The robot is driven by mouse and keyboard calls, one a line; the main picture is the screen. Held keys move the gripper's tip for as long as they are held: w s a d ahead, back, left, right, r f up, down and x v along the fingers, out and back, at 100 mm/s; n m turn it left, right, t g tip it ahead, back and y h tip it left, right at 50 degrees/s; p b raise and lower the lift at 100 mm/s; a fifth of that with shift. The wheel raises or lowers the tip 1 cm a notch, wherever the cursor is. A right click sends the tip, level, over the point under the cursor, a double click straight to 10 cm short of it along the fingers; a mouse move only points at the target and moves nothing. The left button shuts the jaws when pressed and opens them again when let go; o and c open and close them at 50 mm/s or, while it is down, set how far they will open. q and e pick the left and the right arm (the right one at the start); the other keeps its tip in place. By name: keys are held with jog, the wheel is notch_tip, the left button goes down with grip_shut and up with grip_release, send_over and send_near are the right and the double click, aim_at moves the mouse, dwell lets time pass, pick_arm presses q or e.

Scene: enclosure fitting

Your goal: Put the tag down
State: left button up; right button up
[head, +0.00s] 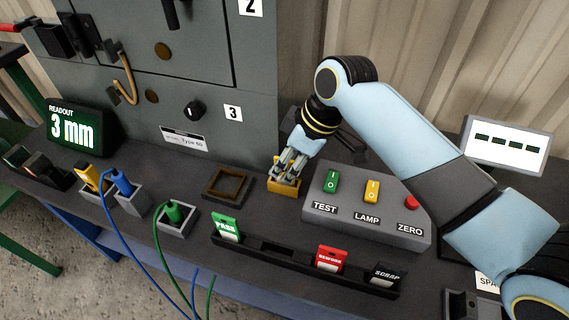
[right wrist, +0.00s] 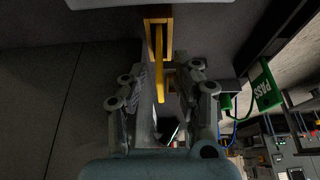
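My right gripper (head: 290,166) points down over a small yellow-brown block (head: 284,187) on the bench, left of the switch box. In the right wrist view, the fingers of my right gripper (right wrist: 163,72) stand apart, on either side of a thin yellow strip (right wrist: 160,85) seen edge-on; whether they touch it I cannot tell. The block (right wrist: 150,35) lies beyond the fingertips. A green PASS tag (head: 226,225), a red REWORK tag (head: 330,259) and a black SCRAP tag (head: 384,273) stand in a dark rack (head: 306,268). My left gripper is out of view.
The rack has an empty slot (head: 276,248). A square brown frame (head: 228,185) lies left of the block. The switch box (head: 366,213) is close on the right. Cabled plugs in grey sockets (head: 177,222) stand to the left. A grey cabinet (head: 150,85) rises behind.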

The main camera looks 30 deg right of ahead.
jog(key=p+v, duration=0.2)
jog(key=v, duration=0.8)
jog(key=shift+r, duration=0.35)
jog(key=shift+s, duration=0.2)
